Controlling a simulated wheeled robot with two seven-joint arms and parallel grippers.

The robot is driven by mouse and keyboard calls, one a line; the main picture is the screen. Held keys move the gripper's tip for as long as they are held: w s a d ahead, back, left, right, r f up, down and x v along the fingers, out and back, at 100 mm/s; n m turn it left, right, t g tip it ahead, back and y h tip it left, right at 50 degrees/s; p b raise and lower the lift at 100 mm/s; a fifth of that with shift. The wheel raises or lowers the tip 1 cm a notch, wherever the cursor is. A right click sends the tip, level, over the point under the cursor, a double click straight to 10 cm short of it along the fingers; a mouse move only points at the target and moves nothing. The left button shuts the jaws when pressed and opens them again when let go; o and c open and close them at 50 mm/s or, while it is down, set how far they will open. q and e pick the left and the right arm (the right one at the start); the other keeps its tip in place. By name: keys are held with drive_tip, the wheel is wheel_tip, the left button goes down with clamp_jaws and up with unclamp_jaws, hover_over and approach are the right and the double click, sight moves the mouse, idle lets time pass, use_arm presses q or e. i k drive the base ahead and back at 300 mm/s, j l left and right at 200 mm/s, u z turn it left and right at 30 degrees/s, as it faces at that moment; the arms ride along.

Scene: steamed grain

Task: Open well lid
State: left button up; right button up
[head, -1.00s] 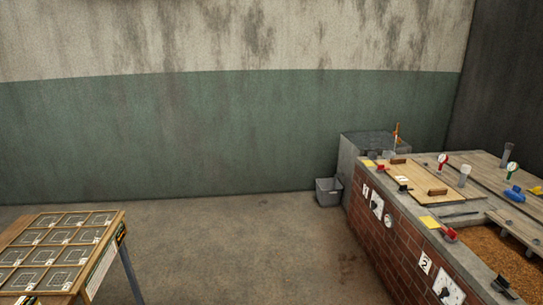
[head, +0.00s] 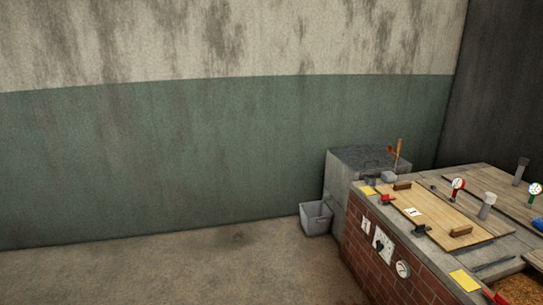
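In the head view, a flat wooden well lid (head: 431,211) lies on top of the brick-fronted counter at the right. It has a dark brown block handle near its far end (head: 402,186) and another near its right end (head: 461,231). A small white label sits on its middle. It appears to lie flat over its well. A second wooden lid (head: 490,188) lies farther back at the right. Neither of my grippers shows in this view.
The brick counter (head: 380,255) carries red and black clamps, a red-rimmed gauge (head: 458,186), a grey cylinder (head: 487,205) and yellow notes. Brown grain (head: 525,289) shows at the lower right. A grey bin (head: 316,217) stands on the floor beside a concrete block (head: 345,180). Floor at left is clear.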

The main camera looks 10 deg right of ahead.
sight(359, 158)
drive_tip(key=i+z, duration=0.35)
drive_tip(key=i, duration=0.5)
drive_tip(key=i+j+z, duration=0.15)
drive_tip(key=i+z, duration=0.15)
drive_tip(key=i, duration=0.6)
